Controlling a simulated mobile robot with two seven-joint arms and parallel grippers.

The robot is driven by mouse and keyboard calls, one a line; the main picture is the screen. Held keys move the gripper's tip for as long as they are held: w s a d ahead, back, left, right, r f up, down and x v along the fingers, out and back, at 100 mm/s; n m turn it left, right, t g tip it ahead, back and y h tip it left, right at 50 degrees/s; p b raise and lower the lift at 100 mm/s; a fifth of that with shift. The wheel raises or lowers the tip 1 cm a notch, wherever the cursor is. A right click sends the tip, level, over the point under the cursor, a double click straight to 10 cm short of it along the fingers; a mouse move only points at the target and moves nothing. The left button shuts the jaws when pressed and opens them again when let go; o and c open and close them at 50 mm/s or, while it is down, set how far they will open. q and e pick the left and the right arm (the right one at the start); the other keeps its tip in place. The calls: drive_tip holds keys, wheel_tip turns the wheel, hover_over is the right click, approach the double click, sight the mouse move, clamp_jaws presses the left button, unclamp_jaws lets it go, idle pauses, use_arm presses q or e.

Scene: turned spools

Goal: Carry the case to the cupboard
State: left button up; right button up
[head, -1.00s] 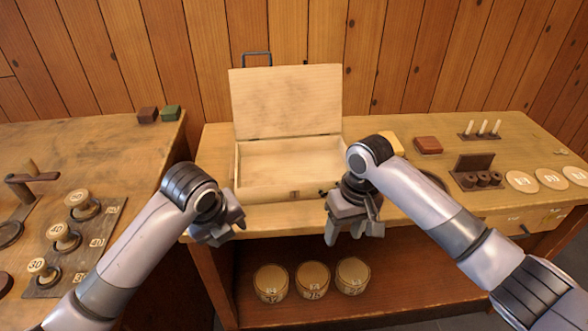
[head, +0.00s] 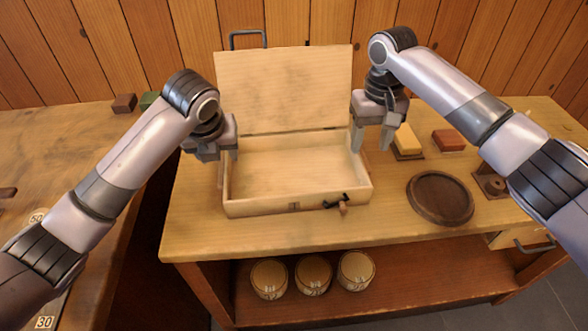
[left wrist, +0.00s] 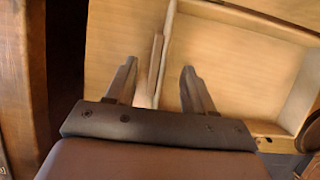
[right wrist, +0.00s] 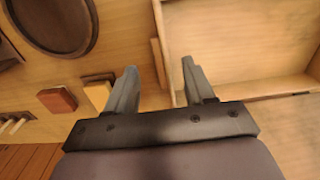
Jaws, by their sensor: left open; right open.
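The case (head: 297,203) is a pale wooden box on the workbench, its lid (head: 285,90) standing open at the back. It looks empty inside. My left gripper (head: 213,152) is open at the case's left wall; in the left wrist view its fingers (left wrist: 158,85) lie on either side of that wall and a thin batten (left wrist: 156,60) on it. My right gripper (head: 372,138) is open at the right wall; in the right wrist view its fingers (right wrist: 160,85) lie either side of that wall and its batten (right wrist: 157,62). Contact cannot be told. No cupboard is recognisable.
A dark round dish (head: 440,198) lies right of the case. A yellow block (head: 408,139) and a red-brown block (head: 449,140) lie behind it. Three round tubs (head: 313,274) stand on the shelf below. A second bench (head: 75,150) stands at the left.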

sight(224, 163)
use_arm(q)
drive_tip(key=shift+x, duration=3.65)
use_arm(e)
drive_tip(key=shift+f, duration=3.6)
use_arm(q)
clamp_jaws()
use_arm(e)
clamp_jaws()
use_arm(q)
drive_tip(key=shift+r, duration=0.15)
use_arm(e)
drive_tip(key=shift+w+r, duration=0.1)
drive_tip(key=shift+w, duration=0.05)
